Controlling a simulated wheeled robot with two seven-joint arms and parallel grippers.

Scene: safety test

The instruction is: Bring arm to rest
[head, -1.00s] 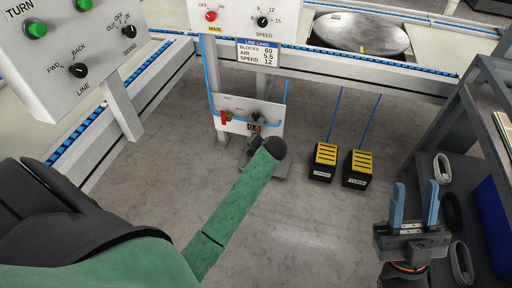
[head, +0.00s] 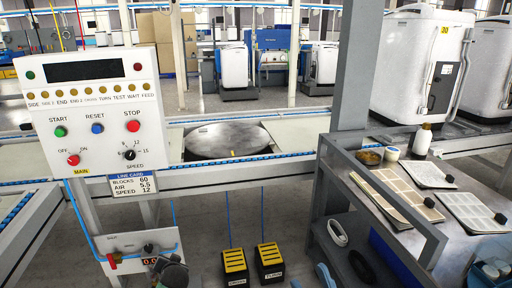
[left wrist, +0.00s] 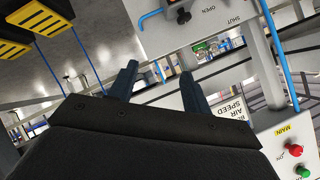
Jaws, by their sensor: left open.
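My right gripper (head: 311,278) shows only as two blue fingertips at the bottom edge of the head view. They stand apart with nothing seen between them, left of the grey shelf cart. My left gripper (left wrist: 158,84) is open in the left wrist view, with its two dark blue fingers apart and nothing between them. Beyond it are the upside-down line card (left wrist: 233,108) and the main switch (left wrist: 303,171). In the head view a dark grey shape at the lower left, by the air panel, may be part of my left arm; I cannot tell.
The control panel (head: 100,112) stands at left with the line card (head: 132,185) below it. The small air panel (head: 140,243) is lower. Two black-and-yellow pedals (head: 235,266) are on the floor. A round metal plate (head: 228,141) sits on the line. The grey cart (head: 345,168) borders the right.

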